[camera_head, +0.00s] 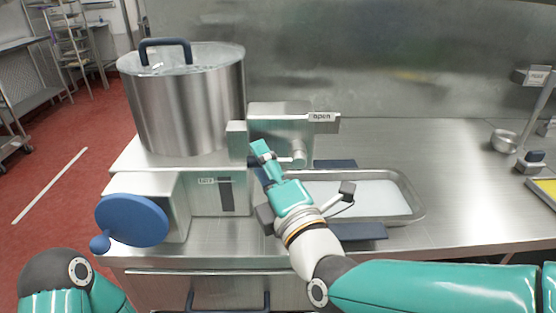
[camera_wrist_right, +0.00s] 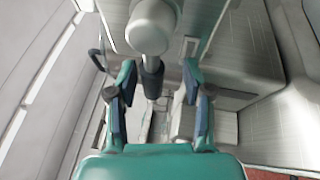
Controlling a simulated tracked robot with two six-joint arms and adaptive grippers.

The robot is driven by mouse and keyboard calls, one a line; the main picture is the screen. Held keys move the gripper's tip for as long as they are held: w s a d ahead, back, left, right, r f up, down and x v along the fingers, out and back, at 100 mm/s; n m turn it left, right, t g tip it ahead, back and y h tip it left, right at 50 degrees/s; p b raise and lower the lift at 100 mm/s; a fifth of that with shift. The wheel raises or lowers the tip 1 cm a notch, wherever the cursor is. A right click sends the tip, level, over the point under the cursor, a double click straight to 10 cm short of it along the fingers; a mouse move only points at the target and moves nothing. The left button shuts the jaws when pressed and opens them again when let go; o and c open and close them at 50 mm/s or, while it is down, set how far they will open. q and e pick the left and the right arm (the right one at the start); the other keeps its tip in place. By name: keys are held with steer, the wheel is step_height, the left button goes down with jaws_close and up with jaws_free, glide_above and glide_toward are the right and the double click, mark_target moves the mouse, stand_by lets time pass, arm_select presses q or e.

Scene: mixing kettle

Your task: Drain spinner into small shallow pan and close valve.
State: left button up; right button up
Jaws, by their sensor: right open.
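The spinner is a large steel kettle (camera_head: 188,105) with a dark blue handle on its lid, at the left of the counter. A grey valve block (camera_head: 280,116) with an "open" label (camera_head: 322,117) joins its right side, with a short round grey spout (camera_head: 299,153) below. The shallow steel pan (camera_head: 412,192) lies right of the spinner's base, with a pale, flat inside; I cannot tell if it holds liquid. My right gripper (camera_head: 261,150) is open beside the spout. In the right wrist view, a round grey part with a dark stem (camera_wrist_right: 152,75) stands between its fingers. My left gripper is out of view.
A dark blue wheel (camera_head: 136,221) with a knob sticks out at the front left of the base. Dark blue pads (camera_head: 358,231) show at the pan's edges. A small metal bowl (camera_head: 505,140) and a scale-like device stand at the right. The counter behind the pan is clear.

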steer(key=r+b+v, duration=0.1)
steer(key=v, duration=0.5)
steer(key=shift+s+d+f, duration=0.2)
steer(key=shift+s+f, duration=0.25)
steer(key=shift+f, duration=0.05)
